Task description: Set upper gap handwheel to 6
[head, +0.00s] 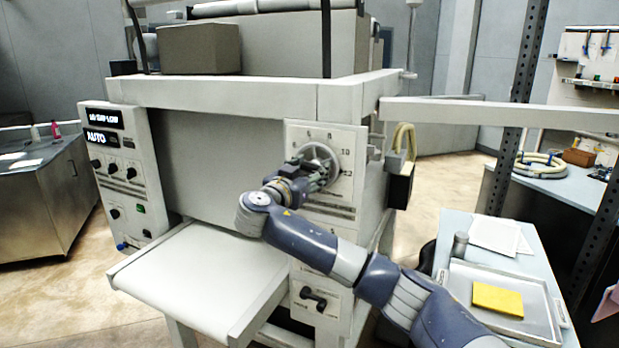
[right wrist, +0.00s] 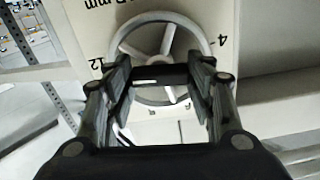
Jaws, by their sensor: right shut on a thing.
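The upper gap handwheel (head: 331,157) is a light grey spoked wheel on the white dial plate (head: 345,137) at the front right of the machine. Numbers such as 10 and 12 show around it; the pointer is too small to read. In the right wrist view the handwheel (right wrist: 160,30) lies ahead, with 4 and 12 printed beside it. My right gripper (head: 318,172) is at the wheel, its fingers (right wrist: 160,75) on either side of part of it and shut on it. The fingers hide part of the wheel. My left gripper is not in view.
A black lower handle (head: 314,297) is on the lower panel. A control box (head: 128,170) with knobs stands at left. A flat table (head: 205,270) juts out below.

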